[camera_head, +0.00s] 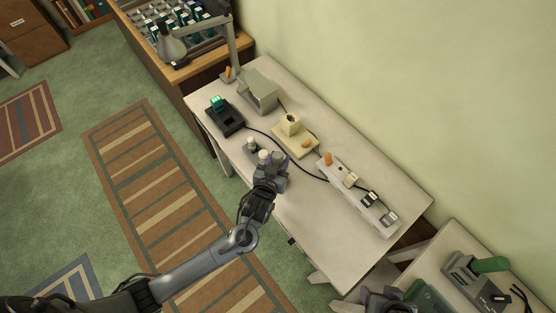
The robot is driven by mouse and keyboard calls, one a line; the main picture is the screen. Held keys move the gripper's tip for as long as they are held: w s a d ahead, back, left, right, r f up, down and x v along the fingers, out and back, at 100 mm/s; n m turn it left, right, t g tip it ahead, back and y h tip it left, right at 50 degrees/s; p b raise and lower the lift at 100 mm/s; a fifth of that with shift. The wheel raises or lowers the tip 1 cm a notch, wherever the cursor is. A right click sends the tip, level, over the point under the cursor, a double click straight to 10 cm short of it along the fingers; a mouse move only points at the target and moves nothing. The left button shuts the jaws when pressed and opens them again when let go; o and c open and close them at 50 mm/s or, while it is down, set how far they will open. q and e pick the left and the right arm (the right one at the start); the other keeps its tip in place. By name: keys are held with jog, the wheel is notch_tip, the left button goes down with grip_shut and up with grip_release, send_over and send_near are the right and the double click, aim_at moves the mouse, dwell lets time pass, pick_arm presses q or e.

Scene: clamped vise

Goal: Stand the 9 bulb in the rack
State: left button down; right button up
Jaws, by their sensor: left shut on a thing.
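My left gripper (273,165) is over the front part of the white table (330,235). It is shut on a small white-topped bulb (277,157), which is partly hidden by the fingers. Two more white-topped bulbs (251,144) stand close by on the left, in a small grey rack (250,152) that the gripper largely hides. I cannot read any number on the bulbs. I cannot tell whether the held bulb touches the rack. A dark grey shape at the bottom edge appears to be my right gripper (382,299); its jaws are not clear.
A black device with a green top (216,103), a grey box (260,91), a cream block with a socket (291,124) and a power strip (357,195) stand along the table. Dark cables run between them. A lamp (172,48) is at the back. The table's near right is clear.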

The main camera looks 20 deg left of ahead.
pick_arm(q)
jog(key=shift+f+b, duration=1.7)
jog(key=shift+f, duration=1.2)
jog(key=shift+p, duration=0.45)
dwell(0.3)
jog(key=shift+f, duration=0.6)
dwell(0.3)
jog(key=shift+f+b, duration=0.6)
jog(key=shift+f, duration=0.15)
